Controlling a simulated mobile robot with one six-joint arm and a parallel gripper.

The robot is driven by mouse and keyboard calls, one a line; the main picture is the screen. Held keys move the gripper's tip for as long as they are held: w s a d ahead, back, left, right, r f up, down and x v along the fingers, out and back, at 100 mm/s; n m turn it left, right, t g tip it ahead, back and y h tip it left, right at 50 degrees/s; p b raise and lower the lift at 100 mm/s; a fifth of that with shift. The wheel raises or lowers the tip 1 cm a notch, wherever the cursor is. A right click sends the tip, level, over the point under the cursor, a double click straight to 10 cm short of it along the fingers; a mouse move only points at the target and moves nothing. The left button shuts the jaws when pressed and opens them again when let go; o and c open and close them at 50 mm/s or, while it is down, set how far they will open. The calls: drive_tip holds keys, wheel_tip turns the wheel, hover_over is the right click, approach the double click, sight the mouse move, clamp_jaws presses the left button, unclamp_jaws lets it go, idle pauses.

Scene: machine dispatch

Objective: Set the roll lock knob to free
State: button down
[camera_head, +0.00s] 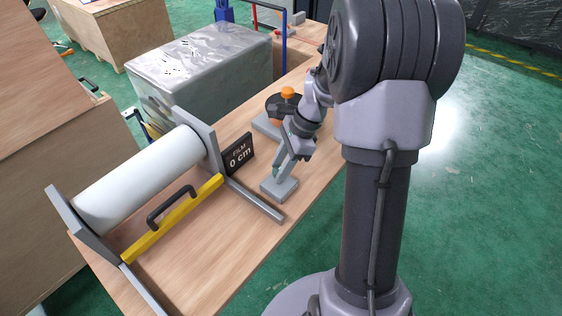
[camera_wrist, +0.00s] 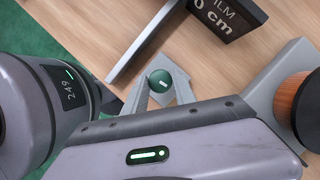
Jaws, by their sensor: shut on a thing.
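The roll lock knob (camera_wrist: 159,80) is a round dark green knob with a short light mark on its face, in the middle of the wrist view. It sits on a small grey base (camera_head: 279,190) near the front edge of the wooden table. My gripper (camera_wrist: 161,91) is shut on the knob, with one finger on each side. In the head view my gripper (camera_head: 282,166) comes down over the base and hides most of the knob. No free or locked lettering can be read. The white film roll (camera_head: 140,180) lies in its grey frame left of the knob.
A black sign reading "FILM 0 cm" (camera_head: 238,155) stands between the roll and the knob. A yellow bar with a black handle (camera_head: 172,203) runs along the roll. An orange-topped device (camera_head: 287,92) stands behind my gripper. A wrapped box (camera_head: 200,70) is at the back.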

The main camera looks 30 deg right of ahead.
drive_tip(key=n+p, duration=0.1)
drive_tip(key=n+g+p, duration=0.1)
drive_tip(key=n+p, duration=0.2)
drive_tip(key=p, duration=0.1)
drive_tip(key=shift+w+r+g, duration=0.15)
drive_tip(key=shift+r+g, duration=0.1)
drive_tip(key=shift+g, duration=0.15)
drive_tip(key=n+p, duration=0.2)
drive_tip(key=n+g+p, duration=0.1)
drive_tip(key=n+p, duration=0.1)
drive_tip(key=n, duration=0.1)
drive_tip(key=shift+w+g, duration=0.1)
drive_tip(key=shift+g, duration=0.2)
drive_tip(key=n+g+h+p, duration=0.1)
drive_tip(key=n+p, duration=0.1)
drive_tip(key=n, duration=0.1)
drive_tip(key=shift+a+f+p, duration=0.1)
drive_tip(key=shift+p, duration=0.2)
drive_tip(key=shift+w+a+f+n+g+h+p, duration=0.1)
drive_tip(key=shift+n+g+h+p, duration=0.25)
drive_tip(key=shift+n, duration=0.6)
drive_tip(key=shift+n+g+h+p, duration=0.1)
drive_tip(key=shift+n+h+p, duration=0.15)
drive_tip(key=shift+n+p, duration=0.5)
drive_tip(key=shift+n, duration=0.5)
drive_tip(key=c, duration=1)
unclamp_jaws()
drive_tip(key=shift+c, duration=0.2)
